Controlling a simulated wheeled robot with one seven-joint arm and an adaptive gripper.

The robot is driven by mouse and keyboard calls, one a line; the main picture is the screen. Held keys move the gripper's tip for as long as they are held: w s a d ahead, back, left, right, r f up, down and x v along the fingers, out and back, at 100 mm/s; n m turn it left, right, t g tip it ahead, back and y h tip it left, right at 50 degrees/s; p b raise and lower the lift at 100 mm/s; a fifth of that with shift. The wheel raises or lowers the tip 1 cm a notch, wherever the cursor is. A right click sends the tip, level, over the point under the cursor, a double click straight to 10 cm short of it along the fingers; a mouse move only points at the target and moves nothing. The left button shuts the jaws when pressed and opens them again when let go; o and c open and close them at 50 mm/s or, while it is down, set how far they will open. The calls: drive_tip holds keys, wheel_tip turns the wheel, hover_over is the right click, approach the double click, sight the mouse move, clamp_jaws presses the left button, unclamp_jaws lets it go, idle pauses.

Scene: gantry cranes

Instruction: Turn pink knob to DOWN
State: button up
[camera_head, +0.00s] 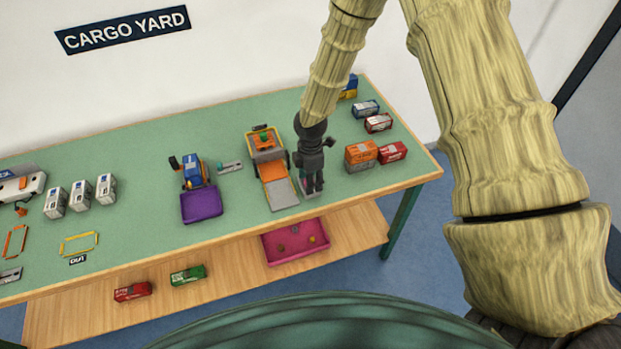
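My gripper (313,188), dark grey, points down over a small grey plate (312,195) near the table's front edge, right of the orange-and-grey ramp. A small pinkish patch, likely the pink knob (307,184), shows at the fingertips. The fingers hide most of it, so I cannot tell which way it points or whether they touch it. The fingertips look close together, but I cannot tell whether they are open or shut on the knob. No DOWN label is readable there.
An orange truck with a ramp (277,182) stands close left of my gripper. Orange and red containers (361,155) stand close right. A teal knob on a grey plate (230,167) and a purple-bedded vehicle (202,204) are further left. A pink tray (278,258) sits on the lower shelf.

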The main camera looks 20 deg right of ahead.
wheel_tip(320, 180, up, 12)
idle(0.9)
idle(0.4)
